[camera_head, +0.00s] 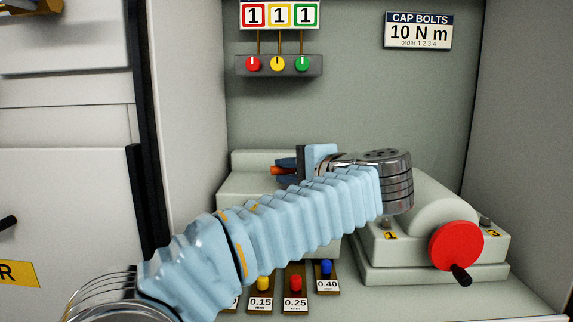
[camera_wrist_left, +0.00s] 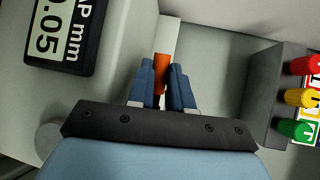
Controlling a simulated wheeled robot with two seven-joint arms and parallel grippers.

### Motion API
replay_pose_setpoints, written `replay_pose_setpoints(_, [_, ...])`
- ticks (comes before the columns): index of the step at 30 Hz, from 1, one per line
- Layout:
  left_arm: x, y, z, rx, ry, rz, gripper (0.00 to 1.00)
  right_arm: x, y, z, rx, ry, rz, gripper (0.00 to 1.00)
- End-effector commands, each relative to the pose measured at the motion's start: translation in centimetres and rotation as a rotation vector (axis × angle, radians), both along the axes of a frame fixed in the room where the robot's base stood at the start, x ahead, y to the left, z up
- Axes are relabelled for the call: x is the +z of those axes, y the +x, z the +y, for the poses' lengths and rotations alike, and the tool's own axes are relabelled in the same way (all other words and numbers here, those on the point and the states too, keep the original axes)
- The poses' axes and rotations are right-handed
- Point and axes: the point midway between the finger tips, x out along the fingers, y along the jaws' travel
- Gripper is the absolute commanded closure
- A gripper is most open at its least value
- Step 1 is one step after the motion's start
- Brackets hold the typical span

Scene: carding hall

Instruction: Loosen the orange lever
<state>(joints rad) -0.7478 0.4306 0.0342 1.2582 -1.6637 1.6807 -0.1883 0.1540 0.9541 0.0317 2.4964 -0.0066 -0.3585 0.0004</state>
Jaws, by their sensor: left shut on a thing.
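The orange lever (camera_wrist_left: 161,66) stands between the blue fingers of my left gripper (camera_wrist_left: 161,88) in the left wrist view, and the fingers are shut on it. In the head view my left arm comes in from the lower left and crosses the machine. The left gripper (camera_head: 284,169) points left there, with a small orange end of the lever (camera_head: 276,171) showing at its fingertips. The rest of the lever and its base are hidden behind the fingers. My right gripper does not show.
A red handwheel (camera_head: 456,246) with a black knob stands at the right. Labelled gauges with red (camera_head: 295,283), yellow and blue knobs lie below my arm. A knob box (camera_head: 278,65) hangs on the back wall; it is close on the right in the wrist view (camera_wrist_left: 272,98). A display (camera_wrist_left: 58,32) is at upper left.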

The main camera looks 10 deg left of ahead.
Motion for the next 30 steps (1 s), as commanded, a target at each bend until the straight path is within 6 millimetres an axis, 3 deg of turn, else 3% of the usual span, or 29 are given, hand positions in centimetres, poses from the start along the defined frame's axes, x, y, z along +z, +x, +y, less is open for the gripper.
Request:
replay_pose_setpoints(6, [-0.1,0.0,0.0,-0.001,0.0,0.002,1.0,-0.1,0.0,0.0,0.0,0.0,0.0,0.6])
replay_pose_setpoints(7, [-0.1,0.0,0.0,-0.001,0.0,0.002,0.76,-0.1,0.0,0.0,0.0,0.0,0.0,0.6])
replay_pose_setpoints(9, [-0.1,0.0,0.0,-0.001,0.0,0.001,0.7,-0.1,0.0,0.0,0.0,0.0,0.0,0.6])
replay_pose_setpoints(20, [0.1,-0.5,-0.7,-0.005,0.001,0.0,0.7,-0.1,0.0,0.0,0.0,0.0,0.0,0.6])
replay_pose_setpoints(30, [1.4,-5.2,-6.5,-0.006,0.0,0.0,0.7,-0.2,0.0,0.0,0.0,0.0,0.0,0.6])
